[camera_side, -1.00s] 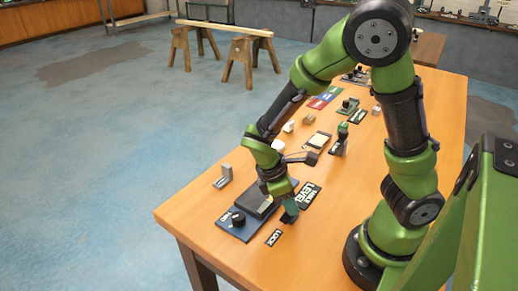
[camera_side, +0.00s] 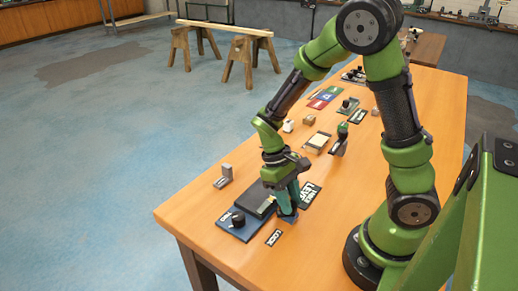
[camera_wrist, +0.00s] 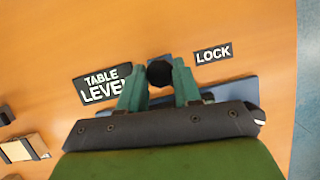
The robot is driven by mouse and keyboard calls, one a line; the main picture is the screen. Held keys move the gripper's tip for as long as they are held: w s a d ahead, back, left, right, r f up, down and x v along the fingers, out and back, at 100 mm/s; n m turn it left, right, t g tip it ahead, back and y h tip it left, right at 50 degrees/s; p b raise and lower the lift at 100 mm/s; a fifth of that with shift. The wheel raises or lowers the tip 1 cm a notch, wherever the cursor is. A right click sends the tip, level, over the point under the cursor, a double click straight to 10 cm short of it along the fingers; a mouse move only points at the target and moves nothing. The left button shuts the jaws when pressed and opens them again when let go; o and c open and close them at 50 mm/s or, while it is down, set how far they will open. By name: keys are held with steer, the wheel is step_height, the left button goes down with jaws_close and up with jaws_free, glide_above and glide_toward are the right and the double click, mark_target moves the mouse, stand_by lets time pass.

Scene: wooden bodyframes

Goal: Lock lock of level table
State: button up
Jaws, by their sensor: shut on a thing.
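The level table is a dark block (camera_side: 253,199) on a blue base (camera_side: 232,231), near the left front edge of the bench. It has a black knob (camera_side: 238,217) at its near left end. My gripper (camera_side: 288,212) points down at the right end of the base. In the wrist view my gripper (camera_wrist: 160,78) has its teal fingers on either side of the black lock knob (camera_wrist: 160,72) and is shut on it. The fingers hide this knob in the side view. The LOCK label (camera_wrist: 212,54) lies beside it, and the TABLE LEVEL label (camera_wrist: 103,85) lies on the other side.
A grey angled bracket (camera_side: 223,177) stands at the bench's left edge. Several small fixtures, including an upright one with a green top (camera_side: 341,138), stand farther back on the wooden bench (camera_side: 330,235). The bench is clear in front of the LOCK label.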

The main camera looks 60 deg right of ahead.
steer(key=m+y, duration=0.1)
steer(key=m, duration=0.3)
steer(key=shift+d+t+y, duration=0.1)
steer(key=shift+t+y, duration=0.3)
steer(key=shift+m+y, duration=0.5)
steer(key=shift+m, duration=1.3)
steer(key=shift+s+t, duration=0.1)
steer(key=shift+t, duration=0.2)
steer(key=o, duration=1.1)
steer(key=shift+c, duration=0.2)
steer(key=shift+d, duration=0.1)
steer(key=v, duration=1.7)
